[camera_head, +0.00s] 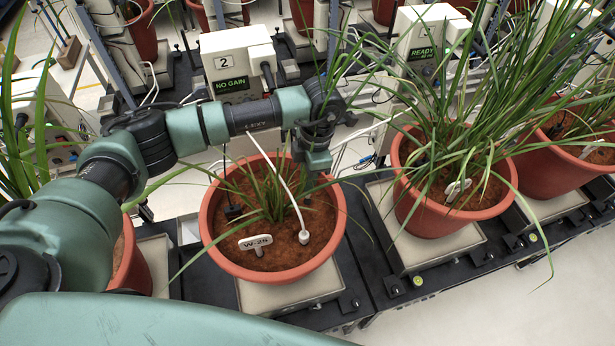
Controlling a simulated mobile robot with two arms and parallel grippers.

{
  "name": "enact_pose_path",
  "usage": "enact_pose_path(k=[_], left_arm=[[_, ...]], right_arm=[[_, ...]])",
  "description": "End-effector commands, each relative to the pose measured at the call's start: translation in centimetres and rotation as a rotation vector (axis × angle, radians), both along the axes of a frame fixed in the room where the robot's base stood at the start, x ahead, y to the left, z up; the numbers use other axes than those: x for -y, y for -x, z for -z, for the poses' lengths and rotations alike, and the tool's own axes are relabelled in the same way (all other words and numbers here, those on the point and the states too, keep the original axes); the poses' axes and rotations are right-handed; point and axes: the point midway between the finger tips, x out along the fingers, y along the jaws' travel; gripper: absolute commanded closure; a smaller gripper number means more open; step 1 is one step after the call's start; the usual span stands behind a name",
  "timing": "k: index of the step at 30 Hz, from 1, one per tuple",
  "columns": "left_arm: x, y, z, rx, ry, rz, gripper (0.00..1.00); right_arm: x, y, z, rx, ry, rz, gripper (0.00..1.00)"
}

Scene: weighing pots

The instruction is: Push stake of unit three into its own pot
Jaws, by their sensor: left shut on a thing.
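The middle terracotta pot (213,243) stands on a pale scale plate, with grassy leaves, brown soil and a white tag (255,242) reading about W-25. My left gripper (315,165) reaches over its back right rim and points down. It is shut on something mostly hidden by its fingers. A thin dark piece (307,199) shows below them at the soil; I cannot tell whether it is the stake or how deep it goes. A black probe (233,211) stands in the soil at the left. No number three is readable. My right gripper is not in view.
A box marked 2 (238,65) reads NO GAIN behind the pot. Another box (424,50) reads READY. A white hose ends in a nozzle (304,237) over the soil. Leafy pots (440,215) stand close on the right. Pale floor (500,300) is clear at lower right.

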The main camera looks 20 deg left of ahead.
Motion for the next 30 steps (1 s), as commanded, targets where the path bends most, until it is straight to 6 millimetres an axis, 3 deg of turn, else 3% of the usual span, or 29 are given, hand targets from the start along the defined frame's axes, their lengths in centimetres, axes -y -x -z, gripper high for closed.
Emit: enact_pose_path(k=[30], left_arm=[[0.0,0.0,-5.9,0.0,0.0,0.0,1.0]], right_arm=[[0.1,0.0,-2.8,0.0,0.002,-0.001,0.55]])
